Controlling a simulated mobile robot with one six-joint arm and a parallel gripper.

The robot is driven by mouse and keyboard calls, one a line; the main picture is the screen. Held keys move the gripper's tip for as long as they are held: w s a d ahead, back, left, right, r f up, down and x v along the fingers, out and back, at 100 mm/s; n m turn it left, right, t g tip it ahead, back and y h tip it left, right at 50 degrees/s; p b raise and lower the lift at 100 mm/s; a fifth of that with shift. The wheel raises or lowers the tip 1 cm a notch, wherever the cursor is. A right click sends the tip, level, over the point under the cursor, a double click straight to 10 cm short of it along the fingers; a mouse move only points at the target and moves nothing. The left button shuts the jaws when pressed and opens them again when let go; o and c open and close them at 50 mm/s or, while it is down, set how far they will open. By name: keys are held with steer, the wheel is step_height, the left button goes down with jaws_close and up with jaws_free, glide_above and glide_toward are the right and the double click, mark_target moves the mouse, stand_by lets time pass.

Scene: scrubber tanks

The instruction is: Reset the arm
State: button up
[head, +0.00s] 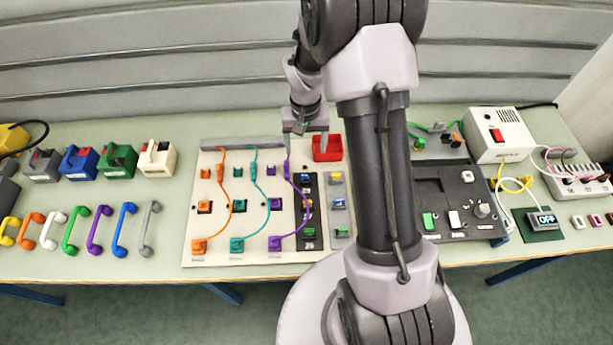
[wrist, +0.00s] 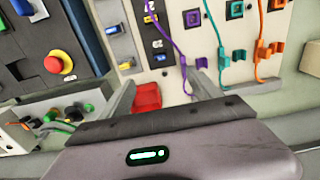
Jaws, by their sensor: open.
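My gripper (head: 306,146) is over the back edge of the white panel (head: 219,170) in the head view, next to a red bin (head: 328,149). In the wrist view my gripper (wrist: 163,90) has its two fingers apart with nothing held between them. The red bin (wrist: 147,97) shows beyond the gap, near the left finger. My arm stands raised and bent across the middle of the head view and hides part of the table behind it.
Orange, teal and purple cables (head: 296,205) run along the panel. Coloured handles (head: 75,230) and boxes (head: 118,161) stand at the left. A dark control panel (head: 454,190), a white box with a red switch (head: 500,135) and a small display (head: 545,219) are at the right.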

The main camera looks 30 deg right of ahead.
steer(key=shift+r, duration=0.75)
